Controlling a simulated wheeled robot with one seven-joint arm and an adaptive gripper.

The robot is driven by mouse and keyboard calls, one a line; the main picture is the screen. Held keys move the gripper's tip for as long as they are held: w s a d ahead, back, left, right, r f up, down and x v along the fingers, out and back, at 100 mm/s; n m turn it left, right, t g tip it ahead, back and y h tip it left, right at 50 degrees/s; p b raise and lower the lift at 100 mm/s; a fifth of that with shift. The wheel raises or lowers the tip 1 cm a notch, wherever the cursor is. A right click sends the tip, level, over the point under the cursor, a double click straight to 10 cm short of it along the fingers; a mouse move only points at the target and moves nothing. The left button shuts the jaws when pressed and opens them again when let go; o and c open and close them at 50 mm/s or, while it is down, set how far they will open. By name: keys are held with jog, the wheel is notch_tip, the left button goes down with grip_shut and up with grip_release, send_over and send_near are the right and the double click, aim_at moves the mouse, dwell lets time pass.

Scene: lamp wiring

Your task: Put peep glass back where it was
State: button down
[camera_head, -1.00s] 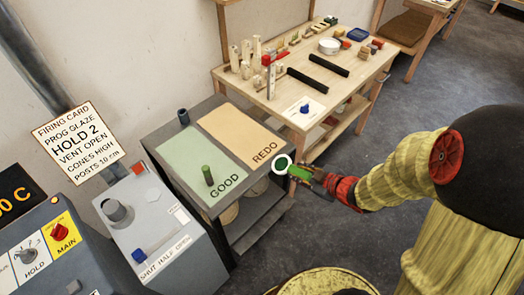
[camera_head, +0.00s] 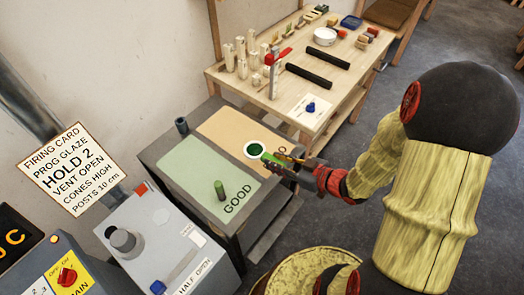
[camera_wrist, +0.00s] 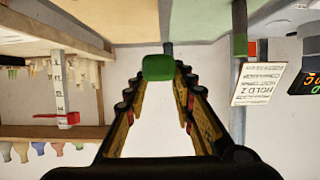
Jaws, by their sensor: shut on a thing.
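My gripper (camera_head: 283,162) is shut on the green handle of the peep glass, a white ring with a dark green lens (camera_head: 255,149). In the head view the ring overlaps the orange REDO pad (camera_head: 222,124), partly covering its lettering. I cannot tell how high it is held. In the wrist view, which looks upside down, a green block (camera_wrist: 158,67), apparently part of the held piece, sits between my fingertips (camera_wrist: 160,85). The lens is hidden there.
A green GOOD pad (camera_head: 190,165) carries an upright green cylinder (camera_head: 220,190). A dark cylinder (camera_head: 182,125) stands at the stand's back corner. A wooden bench (camera_head: 290,100) with cones and black bars is behind. A grey vent box (camera_head: 150,245) stands front left.

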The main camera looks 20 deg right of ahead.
jog(key=shift+w, duration=0.1)
jog(key=w+f+b, duration=0.2)
jog(key=w+f, duration=0.1)
jog(key=w, duration=0.1)
jog(key=w+f+b, duration=0.1)
jog(key=w+f, duration=0.2)
jog(key=w, duration=0.1)
jog(key=w+f+b, duration=0.2)
jog(key=w+f, duration=0.1)
jog(key=w, duration=0.2)
jog(key=shift+w+d+b, duration=0.1)
jog(key=shift+d+b, duration=0.05)
jog(key=shift+b, duration=0.15)
jog(key=shift+w+f+b, duration=0.2)
jog(key=shift+f+b, duration=0.2)
jog(key=shift+f, duration=0.5)
jog(key=shift+w+f+b, duration=0.2)
jog(key=shift+f+b, duration=0.15)
jog(key=shift+f, duration=0.5)
jog(key=shift+f, duration=0.2)
jog(key=c, duration=1.5)
grip_release()
